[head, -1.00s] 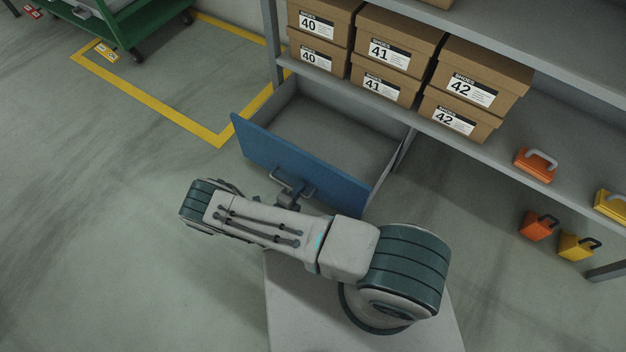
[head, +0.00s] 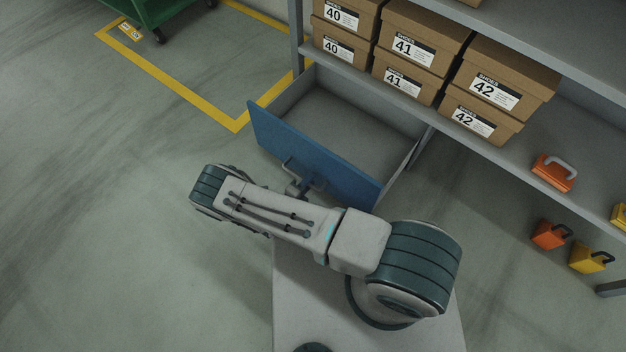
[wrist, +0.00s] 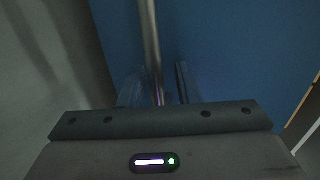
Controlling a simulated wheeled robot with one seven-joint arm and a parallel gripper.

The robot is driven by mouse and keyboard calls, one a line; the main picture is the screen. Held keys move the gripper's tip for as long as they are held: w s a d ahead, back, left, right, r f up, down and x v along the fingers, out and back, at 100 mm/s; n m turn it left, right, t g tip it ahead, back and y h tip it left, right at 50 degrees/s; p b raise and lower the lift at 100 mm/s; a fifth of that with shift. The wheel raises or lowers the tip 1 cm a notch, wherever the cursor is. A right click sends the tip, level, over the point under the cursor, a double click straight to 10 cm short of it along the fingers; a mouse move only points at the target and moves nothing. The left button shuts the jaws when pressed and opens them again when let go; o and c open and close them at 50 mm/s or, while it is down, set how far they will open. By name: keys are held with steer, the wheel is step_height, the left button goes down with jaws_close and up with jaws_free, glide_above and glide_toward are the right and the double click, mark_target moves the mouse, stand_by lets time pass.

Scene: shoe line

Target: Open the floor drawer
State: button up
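The floor drawer (head: 315,153) has a blue front and stands pulled out from under the shelf, with its empty grey inside showing. Its bar handle (head: 303,172) is on the front face. My gripper (head: 299,187) is at the handle, partly hidden by my own arm in the head view. In the wrist view the grey handle bar (wrist: 151,45) runs between the two fingers of my gripper (wrist: 161,85). A gap shows between the bar and the right finger. The blue drawer front (wrist: 245,50) fills most of that view behind them.
Shoe boxes (head: 405,46) stand on the shelf (head: 520,165) above the drawer. Orange and yellow padlock-like objects (head: 552,173) are at the right. A green cart (head: 150,12) stands at the back left. The floor left of the drawer is clear.

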steer(key=p+v, duration=0.2)
steer(key=v, duration=1.1)
steer(key=shift+a+p, duration=0.2)
steer(key=shift+p, duration=0.1)
steer(key=w+d+r+m+g+p, duration=0.4)
steer(key=r+m, duration=0.4)
steer(key=r, duration=0.8)
steer(key=w+d+r+m+g+y+p, duration=0.15)
steer(key=r+m+g+p, duration=0.4)
steer(key=r, duration=1.05)
steer(key=w+d+r+m+g+h+p, duration=0.1)
steer(key=w+d+r+m+g+p, duration=0.15)
steer(key=r+m+p, duration=1)
steer(key=s+d+r+m+t+y+p, duration=0.1)
steer(key=s+d+r+m+y+p, duration=0.2)
steer(key=r, duration=1.1)
steer(key=s+d+r+m+t+y+p, duration=0.1)
steer(key=s+d+r+m+y+p, duration=0.2)
steer(key=r+m, duration=0.7)
steer(key=s+d+r+m+t+y+p, duration=0.1)
steer(key=s+d+r+m+y+p, duration=0.2)
steer(key=r, duration=1.6)
steer(key=s+d+m+p, duration=0.3)
steer(key=s+d+m, duration=0.1)
steer(key=d, duration=0.1)
steer(key=shift+s+y, duration=0.3)
steer(key=shift+y, duration=0.05)
